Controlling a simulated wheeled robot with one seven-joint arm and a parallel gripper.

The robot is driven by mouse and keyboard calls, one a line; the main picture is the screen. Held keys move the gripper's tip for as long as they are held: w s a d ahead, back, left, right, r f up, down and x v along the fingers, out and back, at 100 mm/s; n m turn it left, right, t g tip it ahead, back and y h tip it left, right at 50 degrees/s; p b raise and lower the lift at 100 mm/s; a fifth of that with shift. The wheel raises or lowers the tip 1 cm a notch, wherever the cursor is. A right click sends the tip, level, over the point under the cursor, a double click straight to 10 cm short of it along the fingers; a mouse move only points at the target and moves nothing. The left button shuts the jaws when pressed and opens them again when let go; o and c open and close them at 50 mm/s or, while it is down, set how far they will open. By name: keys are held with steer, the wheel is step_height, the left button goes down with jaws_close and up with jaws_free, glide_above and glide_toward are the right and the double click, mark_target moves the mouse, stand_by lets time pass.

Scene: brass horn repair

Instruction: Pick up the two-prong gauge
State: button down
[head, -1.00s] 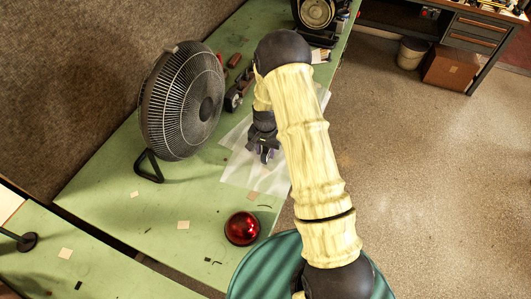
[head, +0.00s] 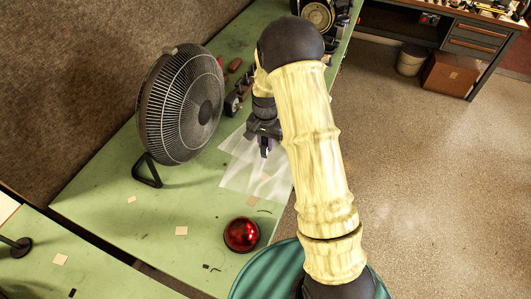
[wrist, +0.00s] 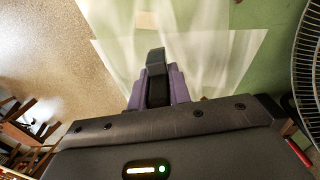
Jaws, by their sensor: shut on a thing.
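My gripper (head: 264,142) is above the clear plastic sheet on the green bench, with its fingers pointing down. It also shows in the wrist view (wrist: 156,78), where the dark fingers are closed together. A purple piece, which I take to be the two-prong gauge (wrist: 179,84), is held at the fingers and shows on both sides of them. The fingers hide much of it, so its prongs cannot be made out clearly. In the head view only a small dark purple bit shows at the fingertips.
The plastic sheet (head: 235,176) lies flat below. A black fan (head: 180,105) stands left of my gripper. A red dome (head: 241,235) sits near the front edge, by a teal round top (head: 265,270). Small dark parts (head: 233,104) lie behind the sheet.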

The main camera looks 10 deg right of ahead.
step_height(320, 180, up, 3)
steer(key=shift+r, duration=0.15)
steer(key=shift+w, duration=0.1)
stand_by(0.6)
